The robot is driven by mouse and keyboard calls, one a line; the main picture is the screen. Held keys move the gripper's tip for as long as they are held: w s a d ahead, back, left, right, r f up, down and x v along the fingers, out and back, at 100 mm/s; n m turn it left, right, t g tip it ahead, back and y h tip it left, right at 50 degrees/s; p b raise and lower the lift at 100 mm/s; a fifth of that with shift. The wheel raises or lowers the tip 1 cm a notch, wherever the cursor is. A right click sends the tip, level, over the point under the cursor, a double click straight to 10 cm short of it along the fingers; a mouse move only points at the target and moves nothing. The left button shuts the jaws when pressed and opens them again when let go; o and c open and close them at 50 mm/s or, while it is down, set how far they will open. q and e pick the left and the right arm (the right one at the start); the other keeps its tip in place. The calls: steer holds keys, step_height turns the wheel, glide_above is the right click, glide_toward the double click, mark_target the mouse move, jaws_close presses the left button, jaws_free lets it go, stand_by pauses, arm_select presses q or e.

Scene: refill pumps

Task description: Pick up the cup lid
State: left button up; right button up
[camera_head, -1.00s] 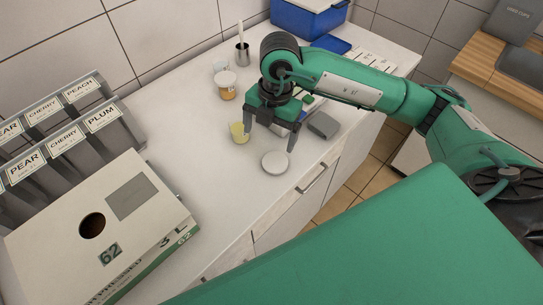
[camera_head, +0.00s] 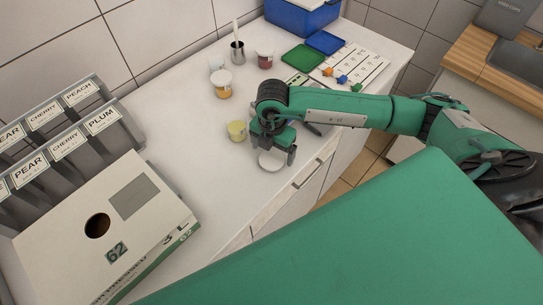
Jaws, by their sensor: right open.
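A round white cup lid (camera_head: 271,162) lies flat on the white counter near its front edge. My right gripper (camera_head: 273,159) is directly over the lid, pointing down, with its fingers apart on either side of the lid's far part. I cannot tell whether the fingers touch it. A small cup with yellow contents (camera_head: 237,131) stands open just left of the gripper. My left gripper is not in view.
Lidded cups with orange (camera_head: 222,85) and dark red contents (camera_head: 265,57) stand farther back, near a metal holder (camera_head: 237,52). Green (camera_head: 303,58) and blue (camera_head: 327,42) squares lie back right. A large box (camera_head: 110,235) and labelled dispensers (camera_head: 75,140) fill the left.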

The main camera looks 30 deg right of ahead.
steer(key=shift+f, duration=1.2)
steer(key=c, duration=1)
steer(key=shift+r, duration=0.15)
steer(key=shift+c, duration=0.2)
